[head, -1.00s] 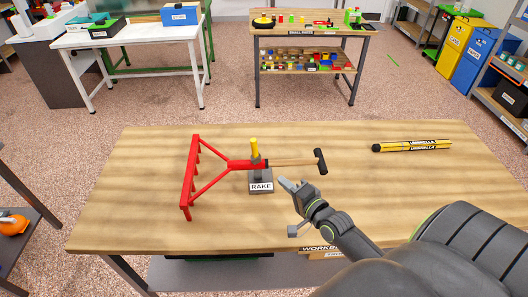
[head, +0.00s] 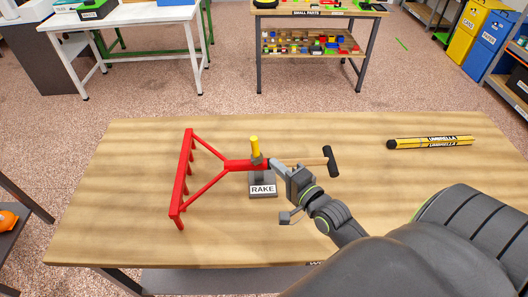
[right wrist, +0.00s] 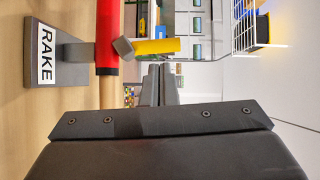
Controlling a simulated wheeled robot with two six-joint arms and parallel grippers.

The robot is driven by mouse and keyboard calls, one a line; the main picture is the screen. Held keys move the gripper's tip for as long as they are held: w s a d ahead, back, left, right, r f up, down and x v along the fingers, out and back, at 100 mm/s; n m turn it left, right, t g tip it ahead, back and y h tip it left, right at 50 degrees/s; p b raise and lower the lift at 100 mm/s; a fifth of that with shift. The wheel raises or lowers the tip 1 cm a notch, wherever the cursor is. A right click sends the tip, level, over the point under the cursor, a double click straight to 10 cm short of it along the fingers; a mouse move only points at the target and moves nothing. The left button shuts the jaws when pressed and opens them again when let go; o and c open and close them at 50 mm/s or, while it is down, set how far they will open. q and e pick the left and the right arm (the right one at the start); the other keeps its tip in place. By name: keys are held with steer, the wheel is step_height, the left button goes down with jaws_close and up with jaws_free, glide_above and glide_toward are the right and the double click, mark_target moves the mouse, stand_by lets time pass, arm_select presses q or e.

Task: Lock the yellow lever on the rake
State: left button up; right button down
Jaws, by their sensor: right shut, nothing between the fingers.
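The red rake (head: 183,172) is held in a small grey stand labelled RAKE (head: 262,191) on the workbench. Its wooden handle (head: 304,162) runs right to a black cross grip. The yellow lever (head: 254,145) stands upright above the red shaft at the stand. In the right wrist view, the lever (right wrist: 157,46) sticks out sideways from a grey pivot beside the shaft (right wrist: 107,35). My right gripper (head: 276,166) is shut and empty, just right of the lever. Its fingertips (right wrist: 159,76) look close to the lever, but I cannot tell if they touch. My left gripper is out of view.
The wooden workbench (head: 115,215) is mostly clear around the rake. Behind, across open floor, stand a small-parts table (head: 312,12) and a white table (head: 128,23).

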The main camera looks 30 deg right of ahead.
mark_target(257, 148)
steer(key=w, duration=0.5)
steer(key=shift+w+a+f, duration=0.1)
steer(key=shift+a, duration=0.1)
steer(key=shift+w, duration=0.45)
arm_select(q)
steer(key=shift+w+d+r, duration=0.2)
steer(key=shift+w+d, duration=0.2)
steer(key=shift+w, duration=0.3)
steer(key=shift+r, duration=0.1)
